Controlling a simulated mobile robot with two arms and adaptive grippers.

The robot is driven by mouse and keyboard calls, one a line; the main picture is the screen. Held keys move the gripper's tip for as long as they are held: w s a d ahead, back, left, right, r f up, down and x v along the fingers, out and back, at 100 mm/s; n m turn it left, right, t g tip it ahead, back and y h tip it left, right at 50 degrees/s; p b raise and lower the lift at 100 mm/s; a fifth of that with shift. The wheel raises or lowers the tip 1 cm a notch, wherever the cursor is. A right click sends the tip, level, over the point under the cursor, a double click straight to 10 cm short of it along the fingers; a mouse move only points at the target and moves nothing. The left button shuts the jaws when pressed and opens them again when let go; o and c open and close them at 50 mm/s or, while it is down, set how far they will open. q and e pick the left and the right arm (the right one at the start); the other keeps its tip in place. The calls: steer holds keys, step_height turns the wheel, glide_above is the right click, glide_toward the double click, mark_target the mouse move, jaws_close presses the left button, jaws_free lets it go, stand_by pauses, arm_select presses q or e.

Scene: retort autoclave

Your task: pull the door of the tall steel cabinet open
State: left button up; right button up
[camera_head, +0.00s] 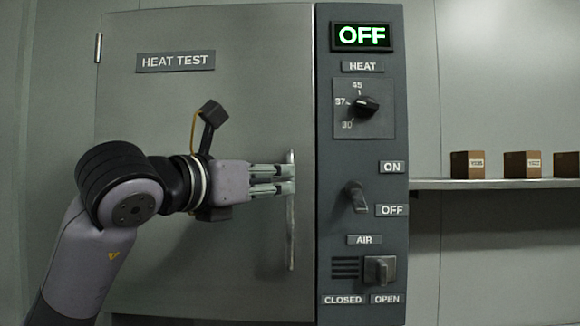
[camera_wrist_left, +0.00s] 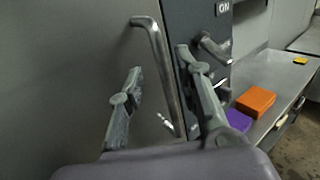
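The steel cabinet door (camera_head: 225,100), labelled HEAT TEST, fills the left and middle of the head view and looks closed. A hinge (camera_head: 98,47) shows at its upper left edge. Its vertical bar handle (camera_head: 291,235) is near the door's right edge. My left gripper (camera_head: 290,179) is at the upper part of the handle. In the left wrist view, the fingers are apart and the handle (camera_wrist_left: 160,60) appears between them. Whether either finger touches the bar, I cannot tell. My right gripper is not in view.
A dark control panel (camera_head: 361,220) with a knob (camera_head: 364,106), a lever switch (camera_head: 355,196) and an AIR switch (camera_head: 380,268) stands just right of the handle. A shelf (camera_head: 490,185) holds boxes. The wrist view shows orange (camera_wrist_left: 256,101) and purple (camera_wrist_left: 238,120) blocks on a surface.

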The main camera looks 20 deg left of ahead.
arm_select(q)
steer(key=p+x, duration=0.1)
steer(key=x, duration=0.4)
steer(key=shift+w+d+p, duration=0.15)
steer(key=shift+w+p, duration=0.05)
steer(key=shift+p, duration=0.1)
steer(key=shift+c, duration=0.4)
jaws_close()
